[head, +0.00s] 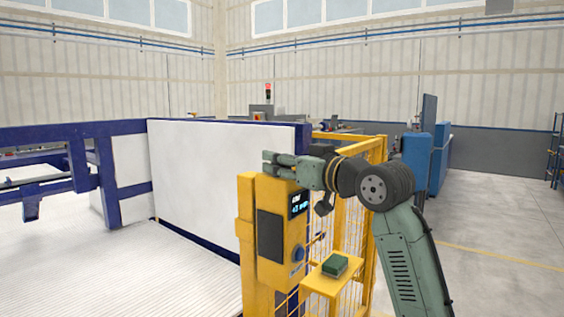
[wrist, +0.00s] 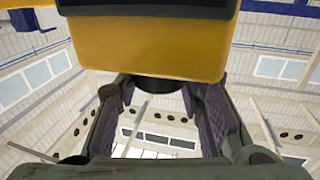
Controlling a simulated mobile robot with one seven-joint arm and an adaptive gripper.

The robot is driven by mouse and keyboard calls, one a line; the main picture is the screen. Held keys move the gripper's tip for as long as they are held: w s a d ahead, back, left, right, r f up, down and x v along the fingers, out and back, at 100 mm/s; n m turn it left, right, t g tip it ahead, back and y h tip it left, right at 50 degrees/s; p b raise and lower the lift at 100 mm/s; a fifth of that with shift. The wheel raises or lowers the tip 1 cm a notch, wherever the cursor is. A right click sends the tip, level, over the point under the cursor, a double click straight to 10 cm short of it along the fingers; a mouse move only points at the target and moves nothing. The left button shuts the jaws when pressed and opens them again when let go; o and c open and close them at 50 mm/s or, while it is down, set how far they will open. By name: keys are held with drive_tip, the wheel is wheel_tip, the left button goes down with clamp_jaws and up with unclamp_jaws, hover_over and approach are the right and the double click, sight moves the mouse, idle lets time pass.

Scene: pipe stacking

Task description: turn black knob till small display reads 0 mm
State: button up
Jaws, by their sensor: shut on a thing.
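A yellow control post (head: 249,215) stands left of my arm, with a small dark display (head: 298,204) near its top. The display has pale lettering, too small to read for certain. My gripper (head: 267,164) lies level across the top of the post, its fingers pointing left. In the wrist view, the yellow post head (wrist: 150,50) fills the upper middle. A dark stub that appears to be the black knob (wrist: 155,84) sticks out from it between the two fingers of my gripper (wrist: 160,95). My gripper is shut on it. The knob is hidden in the head view.
A round blue button (head: 298,253) and a small lever (head: 320,238) sit low on the post. A yellow shelf (head: 318,284) holds a green box (head: 335,264). Yellow mesh fencing (head: 350,225) stands behind. Open floor (head: 500,260) lies to the right.

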drive_tip(key=n+g+y, duration=0.4)
drive_tip(key=g, duration=0.2)
drive_tip(key=shift+n+y, duration=0.3)
drive_tip(key=shift+n, duration=0.1)
drive_tip(key=shift+g, duration=0.3)
drive_tip(key=o, duration=1.2)
drive_tip(key=v, duration=1.2)
drive_tip(key=shift+d+f, duration=0.1)
